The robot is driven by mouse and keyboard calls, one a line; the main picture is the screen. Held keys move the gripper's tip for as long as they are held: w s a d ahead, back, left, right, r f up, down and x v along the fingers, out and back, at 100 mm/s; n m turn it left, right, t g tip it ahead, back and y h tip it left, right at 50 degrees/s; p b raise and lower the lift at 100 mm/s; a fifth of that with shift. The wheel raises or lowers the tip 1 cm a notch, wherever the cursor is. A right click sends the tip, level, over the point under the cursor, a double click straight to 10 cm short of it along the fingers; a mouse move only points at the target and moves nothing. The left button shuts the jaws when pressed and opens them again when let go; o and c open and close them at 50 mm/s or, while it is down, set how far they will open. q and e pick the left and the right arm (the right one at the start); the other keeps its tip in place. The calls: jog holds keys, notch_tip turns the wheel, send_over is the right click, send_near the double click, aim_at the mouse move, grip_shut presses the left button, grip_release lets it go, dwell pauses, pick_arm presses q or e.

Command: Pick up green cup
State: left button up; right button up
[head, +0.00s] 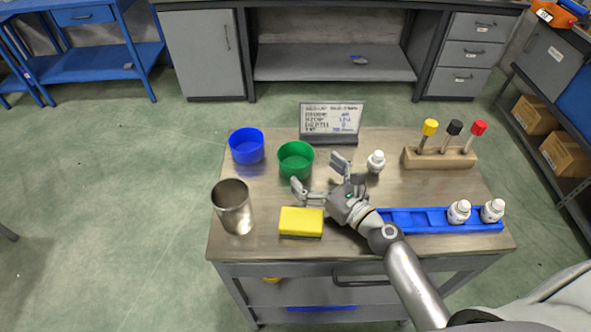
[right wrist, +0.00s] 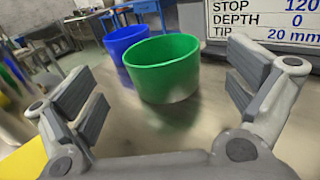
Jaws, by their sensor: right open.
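The green cup (head: 296,160) stands upright on the wooden tabletop, right of the blue cup (head: 246,146). In the right wrist view the green cup (right wrist: 165,70) sits ahead, between the two spread fingers and beyond their tips. My right gripper (head: 319,174) is open and empty, just in front and to the right of the green cup, apart from it. Its fingers also show in the right wrist view (right wrist: 160,92). My left gripper is not in view.
A yellow sponge (head: 301,222) and a metal tumbler (head: 234,206) are at the front left. A white bottle (head: 376,161), a blue tray (head: 415,220) with two bottles, and a wooden rack (head: 438,158) are on the right. A sign (head: 331,120) stands behind the green cup.

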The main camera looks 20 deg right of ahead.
aim_at(307, 165)
jog(key=shift+w+a+r+p, duration=0.2)
jog(key=shift+w+p, duration=0.3)
jog(key=shift+p, duration=0.15)
jog(key=shift+w+a+f, duration=0.15)
jog(key=shift+w, duration=0.35)
jog(key=shift+w+a+f, duration=0.1)
jog(key=shift+w+a, duration=0.05)
jog(key=shift+w, duration=0.3)
jog(key=p+x, duration=0.1)
jog(key=x, duration=0.3)
jog(key=shift+a+r, duration=0.1)
jog(key=shift+w+a, duration=0.1)
jog(key=shift+w, duration=0.15)
jog(key=shift+c, duration=0.3)
jog(key=shift+s, duration=0.1)
jog(key=shift+c, duration=1.2)
jog(key=c, duration=0.7)
